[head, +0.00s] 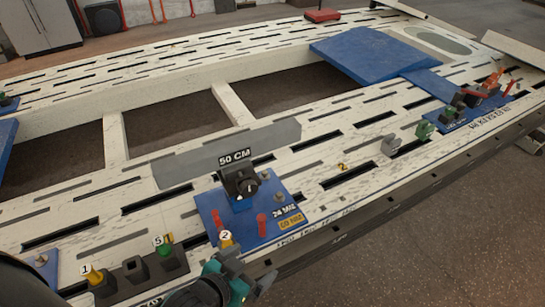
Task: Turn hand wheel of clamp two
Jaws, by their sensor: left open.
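My left gripper (250,280), teal and black, is at the bottom centre, by the front edge of the white slotted frame bench (330,190). It is open, and I see nothing between its fingers. Just behind it, a yellow piece (227,241) with a label "2" stands at the front of a blue plate (252,238), its lower part hidden by the gripper. On the plate stands a black clamp-like unit (240,179) below a "50 CM" label. I cannot tell for certain which part is the hand wheel of clamp two. My right gripper is not in view.
Two red pins (262,225) (215,219) rise from the plate. To the left stand a green-topped piece (164,251) and a yellow piece (93,275) labelled "1". Grey and green blocks (424,130) sit to the right. The floor beyond the front edge is clear.

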